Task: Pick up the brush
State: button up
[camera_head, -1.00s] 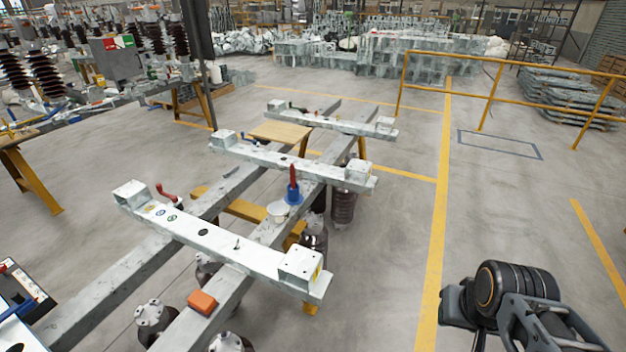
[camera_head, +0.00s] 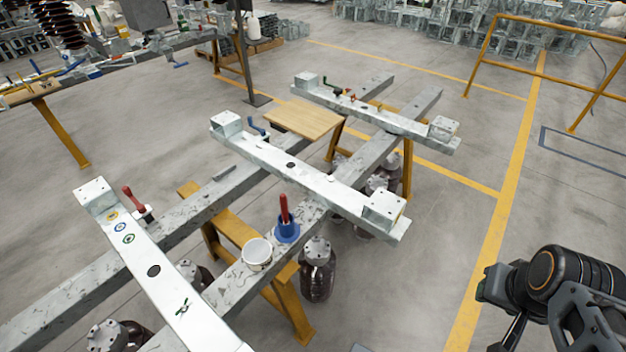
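A red-handled tool (camera_head: 284,207), which may be the brush, stands upright in a blue round holder (camera_head: 287,231) on a grey beam. A white tub (camera_head: 257,253) is beside the holder. A second red handle (camera_head: 131,196) leans at the left, by the near crossbar; I cannot tell which of the two is the brush. Part of my dark arm shows at the lower right, well apart from both handles and over bare floor. I cannot make out my gripper's fingertips or whether they hold anything.
Grey crossbars, near (camera_head: 130,245), middle (camera_head: 300,175) and far (camera_head: 375,112), lie across long beams on yellow trestles (camera_head: 290,300). Dark insulators (camera_head: 318,270) stand below. A wooden board (camera_head: 303,120) is behind. A yellow railing (camera_head: 515,75) is at the back right.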

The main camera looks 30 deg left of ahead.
aim_at(283, 200)
jog(key=i, duration=1.05)
jog(key=u, duration=3.05)
